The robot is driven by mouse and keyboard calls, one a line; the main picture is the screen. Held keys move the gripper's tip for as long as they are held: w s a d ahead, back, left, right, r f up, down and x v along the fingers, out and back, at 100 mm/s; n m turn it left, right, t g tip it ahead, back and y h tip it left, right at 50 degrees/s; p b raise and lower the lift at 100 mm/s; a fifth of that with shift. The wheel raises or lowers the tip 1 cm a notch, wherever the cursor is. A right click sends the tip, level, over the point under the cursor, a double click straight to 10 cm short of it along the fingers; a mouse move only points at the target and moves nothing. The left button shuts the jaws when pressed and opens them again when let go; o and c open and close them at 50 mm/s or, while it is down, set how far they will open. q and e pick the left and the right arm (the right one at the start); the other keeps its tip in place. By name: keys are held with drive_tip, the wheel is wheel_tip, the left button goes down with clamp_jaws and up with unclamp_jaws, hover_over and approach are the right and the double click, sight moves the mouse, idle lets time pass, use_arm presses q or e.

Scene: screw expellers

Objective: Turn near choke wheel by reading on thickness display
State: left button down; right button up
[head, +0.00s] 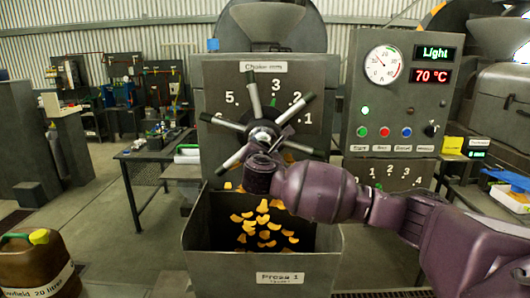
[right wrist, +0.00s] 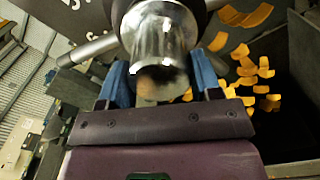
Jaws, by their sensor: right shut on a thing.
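The near choke wheel (head: 264,133) stands upright on a dark plate (head: 222,82) marked with 5, 3, 2 and 1. Its metal spokes carry dark or pale grips, and one spoke points up just left of the 3. The green display (head: 436,53) reads "Light". My left gripper is not in view.
A bin (head: 230,268) labelled "Press 1" below the wheel holds several yellow-orange flakes (head: 264,222). The panel also has a red 70 °C display (head: 434,76), a dial gauge (head: 383,64) and coloured buttons. A brown jug (head: 38,270) stands at lower left.

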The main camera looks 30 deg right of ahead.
drive_tip(key=m, duration=0.3)
drive_tip(key=shift+f, duration=0.1)
drive_tip(key=shift+m, duration=0.8)
drive_tip(key=m, duration=0.3)
drive_tip(key=shift+m, duration=1.8)
drive_tip(key=o, duration=1.3)
